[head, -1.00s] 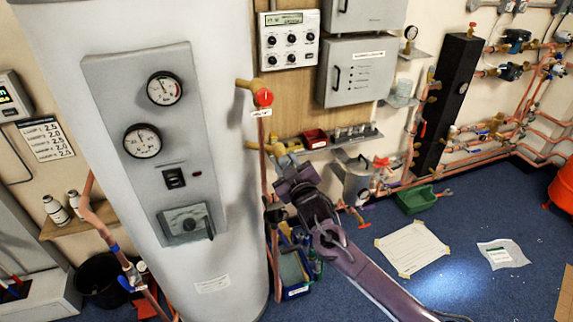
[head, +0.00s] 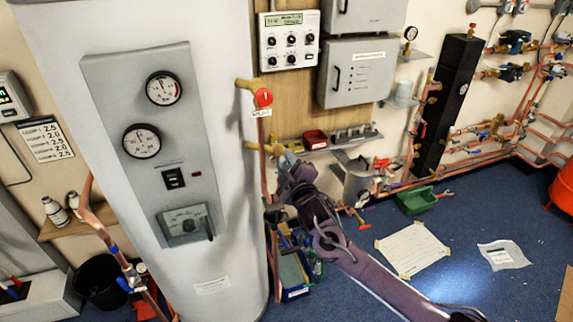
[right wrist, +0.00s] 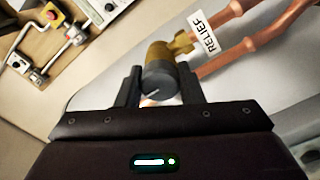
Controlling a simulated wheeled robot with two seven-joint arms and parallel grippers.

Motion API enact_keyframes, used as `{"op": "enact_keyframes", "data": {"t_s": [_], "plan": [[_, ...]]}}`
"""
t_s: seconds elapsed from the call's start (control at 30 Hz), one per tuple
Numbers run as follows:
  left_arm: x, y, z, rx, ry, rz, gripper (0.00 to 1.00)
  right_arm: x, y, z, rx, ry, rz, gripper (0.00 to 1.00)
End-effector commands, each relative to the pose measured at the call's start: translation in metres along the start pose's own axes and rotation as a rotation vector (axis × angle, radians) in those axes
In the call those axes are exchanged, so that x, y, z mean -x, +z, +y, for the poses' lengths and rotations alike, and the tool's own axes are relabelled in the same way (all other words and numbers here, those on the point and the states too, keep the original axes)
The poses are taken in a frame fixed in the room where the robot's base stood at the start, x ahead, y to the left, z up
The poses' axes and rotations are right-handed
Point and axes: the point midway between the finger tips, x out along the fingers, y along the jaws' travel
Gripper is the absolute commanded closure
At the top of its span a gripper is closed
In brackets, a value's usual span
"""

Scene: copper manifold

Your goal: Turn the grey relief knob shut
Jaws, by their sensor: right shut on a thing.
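The grey relief knob (right wrist: 158,84) sits on the end of a brass valve body (right wrist: 160,54) in the right wrist view, with a white tag reading RELIEF (right wrist: 205,35) beside it. A short pale line marks the knob's face, slanting in this view. My right gripper (right wrist: 160,88) has one dark finger on each side of the knob and is shut on it. In the head view my right gripper (head: 287,168) reaches up to the lower brass fitting (head: 273,148) right of the white tank; it largely hides the knob there. My left gripper is not in view.
A red knob (head: 263,97) is on the pipe above. The white tank (head: 235,200) stands close on the left. A blue crate (head: 295,292) is on the floor below.

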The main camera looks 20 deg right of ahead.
Motion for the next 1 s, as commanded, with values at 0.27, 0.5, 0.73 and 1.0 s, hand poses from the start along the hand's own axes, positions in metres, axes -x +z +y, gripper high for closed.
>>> {"op": "enact_keyframes", "data": {"t_s": [0.27,0.5,0.73,1.0], "plan": [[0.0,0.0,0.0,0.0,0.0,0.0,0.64,0.0,0.0,0.0,0.006,-0.001,0.0,0.89],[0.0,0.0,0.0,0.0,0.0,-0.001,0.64,0.0,0.0,0.0,0.004,0.0,0.001,0.46],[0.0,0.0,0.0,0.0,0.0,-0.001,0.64,0.0,0.0,0.0,0.003,0.0,0.001,0.44],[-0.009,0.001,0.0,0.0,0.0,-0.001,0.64,0.02,0.001,-0.003,0.003,-0.002,0.001,0.44]]}}
